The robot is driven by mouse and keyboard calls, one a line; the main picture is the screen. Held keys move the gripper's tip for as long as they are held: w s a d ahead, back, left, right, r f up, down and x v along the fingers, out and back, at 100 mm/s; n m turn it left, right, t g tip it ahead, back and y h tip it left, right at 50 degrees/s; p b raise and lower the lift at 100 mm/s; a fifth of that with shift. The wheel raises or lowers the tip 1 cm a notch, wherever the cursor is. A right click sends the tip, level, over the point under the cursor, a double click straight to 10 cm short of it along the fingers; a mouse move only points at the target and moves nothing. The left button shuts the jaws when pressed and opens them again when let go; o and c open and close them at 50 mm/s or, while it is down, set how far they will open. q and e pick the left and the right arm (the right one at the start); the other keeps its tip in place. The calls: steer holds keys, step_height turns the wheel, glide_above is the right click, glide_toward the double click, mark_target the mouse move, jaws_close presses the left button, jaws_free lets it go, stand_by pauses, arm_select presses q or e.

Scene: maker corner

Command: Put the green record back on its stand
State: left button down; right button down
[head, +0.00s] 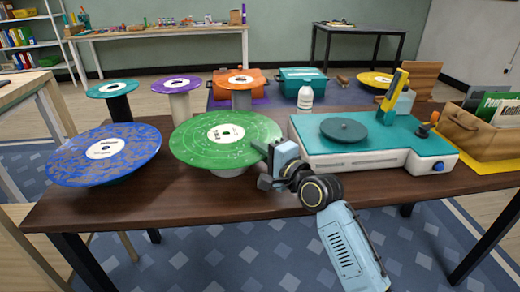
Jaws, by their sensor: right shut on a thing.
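The green record (205,135) lies roughly flat at the front middle of the brown table. My right gripper (268,158) is shut on its right edge. Under the record, part of a pale round stand (230,172) shows; the record hides the rest. I cannot tell whether the record rests on this stand or is just above it. My left gripper is not in view.
A blue record (75,158) is close on the left. Teal (105,90), purple (185,80) and orange (250,76) records sit on stands behind. A teal-and-white turntable (350,162) stands right, with a white bottle (305,98) behind it. A record crate (465,135) is far right.

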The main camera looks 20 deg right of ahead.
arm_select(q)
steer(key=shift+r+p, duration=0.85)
arm_select(e)
steer(key=shift+s, duration=0.1)
stand_by(0.6)
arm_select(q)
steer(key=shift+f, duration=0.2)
arm_select(e)
steer(key=shift+f, duration=0.6)
stand_by(0.8)
steer(key=c, duration=1.5)
jaws_free()
